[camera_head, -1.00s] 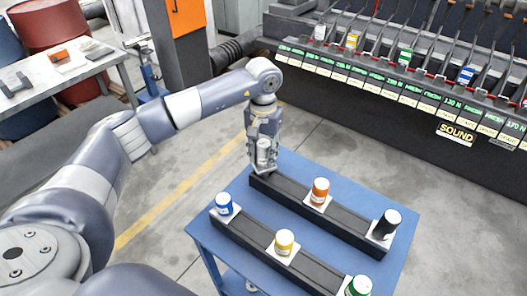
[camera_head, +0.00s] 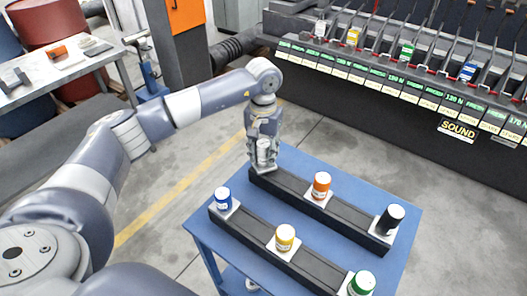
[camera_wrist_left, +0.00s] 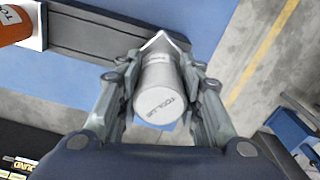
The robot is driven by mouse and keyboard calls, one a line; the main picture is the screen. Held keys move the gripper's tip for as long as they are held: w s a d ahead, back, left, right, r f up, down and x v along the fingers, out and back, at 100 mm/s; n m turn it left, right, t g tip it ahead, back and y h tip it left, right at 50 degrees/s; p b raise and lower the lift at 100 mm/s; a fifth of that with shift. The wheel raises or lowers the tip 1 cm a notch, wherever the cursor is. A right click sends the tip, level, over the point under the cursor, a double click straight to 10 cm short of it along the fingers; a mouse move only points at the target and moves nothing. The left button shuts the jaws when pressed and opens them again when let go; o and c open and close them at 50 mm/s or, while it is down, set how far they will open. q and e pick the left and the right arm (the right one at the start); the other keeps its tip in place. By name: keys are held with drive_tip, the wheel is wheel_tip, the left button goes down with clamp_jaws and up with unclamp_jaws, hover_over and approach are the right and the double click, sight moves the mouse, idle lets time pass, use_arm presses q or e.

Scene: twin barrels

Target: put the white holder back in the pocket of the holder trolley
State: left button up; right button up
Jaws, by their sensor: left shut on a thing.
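The white holder (camera_wrist_left: 159,92) is between the fingers of my left gripper (camera_wrist_left: 160,100) in the left wrist view, its round end facing the camera. In the head view my left gripper (camera_head: 262,160) is shut on it at the far left end of the rear black rail of the holder trolley (camera_head: 330,172). The holder's base reaches the rail end; the fingers partly hide it, and I cannot tell whether it is seated in the pocket. My right gripper is not in view.
The rear rail also carries an orange holder (camera_head: 321,184) and a black one (camera_head: 391,218). The front rail carries blue (camera_head: 223,197), yellow (camera_head: 285,237) and green (camera_head: 362,283) holders. A dark rack (camera_head: 400,95) with a row of labels stands behind.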

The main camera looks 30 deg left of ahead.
use_arm(q)
drive_tip(key=shift+f+b, duration=0.3)
drive_tip(key=shift+f, duration=0.05)
drive_tip(key=o, duration=1.3)
drive_tip(key=shift+o, duration=0.2)
drive_tip(key=shift+s+f, duration=0.1)
wheel_tip(320, 180, up, 12)
drive_tip(key=shift+r, duration=0.1)
